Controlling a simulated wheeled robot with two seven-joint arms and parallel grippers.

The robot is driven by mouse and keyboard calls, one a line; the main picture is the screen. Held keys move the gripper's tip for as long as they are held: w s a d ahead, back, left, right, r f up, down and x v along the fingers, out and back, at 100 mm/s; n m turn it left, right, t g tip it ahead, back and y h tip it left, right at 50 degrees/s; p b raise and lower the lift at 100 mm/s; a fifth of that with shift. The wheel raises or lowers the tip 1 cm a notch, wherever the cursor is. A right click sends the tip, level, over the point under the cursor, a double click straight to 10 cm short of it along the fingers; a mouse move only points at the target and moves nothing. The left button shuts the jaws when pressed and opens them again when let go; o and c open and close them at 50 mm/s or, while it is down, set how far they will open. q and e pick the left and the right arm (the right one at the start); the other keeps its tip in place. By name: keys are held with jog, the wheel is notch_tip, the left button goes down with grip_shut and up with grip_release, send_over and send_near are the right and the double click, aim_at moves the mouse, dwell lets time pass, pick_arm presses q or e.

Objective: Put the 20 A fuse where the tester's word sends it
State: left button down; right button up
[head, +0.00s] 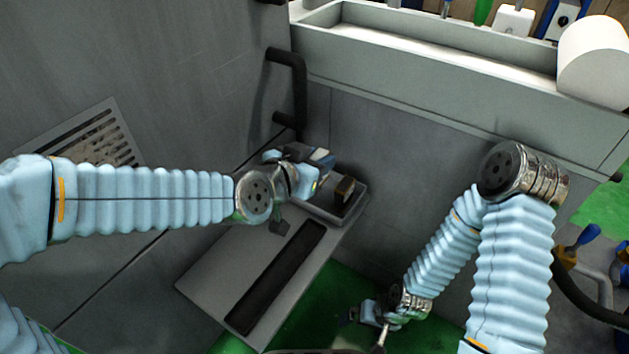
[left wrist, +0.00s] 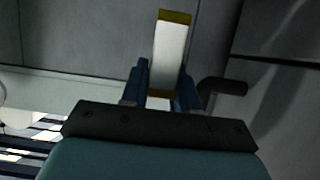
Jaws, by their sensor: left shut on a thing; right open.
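My left gripper (head: 316,172) is in the middle of the head view, above a small grey unit at the far end of a pale plate. In the left wrist view its two blue fingers (left wrist: 164,88) are shut on a white fuse (left wrist: 171,50) with brass-coloured ends. The fuse sticks out beyond the fingertips, and no rating is readable on it. The grey unit (head: 354,203) carries a dark, brown-sided block (head: 344,190) and is partly hidden by my left gripper. I cannot read any word on it. My right gripper (head: 368,316) is low, open, away from the plate.
The pale plate (head: 205,283) has a long dark slot (head: 277,277). A black pipe handle (head: 300,85) stands on the grey machine wall left of the plate's far end. A long grey trough (head: 430,75) runs along the back. Blue-handled valves (head: 578,240) are at right. Green floor shows below.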

pick_arm(q)
jog(key=w+f+b, duration=0.1)
jog(key=w+f, duration=0.1)
jog(key=w+f+b, duration=0.1)
jog(key=w+f, duration=0.2)
jog(key=w+a+f+b, duration=0.1)
jog(key=w+f, duration=0.1)
jog(key=w, duration=0.1)
jog(key=shift+w+f, duration=0.2)
jog(key=shift+f, duration=0.05)
jog(key=shift+w+f+b, duration=0.15)
jog(key=shift+f+b, duration=0.2)
jog(key=shift+f, duration=1.25)
pick_arm(e)
jog(key=shift+s+a+f, duration=0.1)
jog(key=shift+a+f, duration=0.05)
jog(key=shift+f, duration=1.15)
jog(key=shift+a+f, duration=0.1)
jog(key=shift+f, duration=1.2)
pick_arm(q)
jog(key=shift+f, duration=0.2)
jog(key=c, duration=0.8)
grip_release()
jog(key=shift+c, duration=0.2)
pick_arm(e)
jog(key=shift+f, duration=0.2)
pick_arm(q)
jog(key=shift+r, duration=0.15)
pick_arm(e)
jog(key=shift+r, duration=0.15)
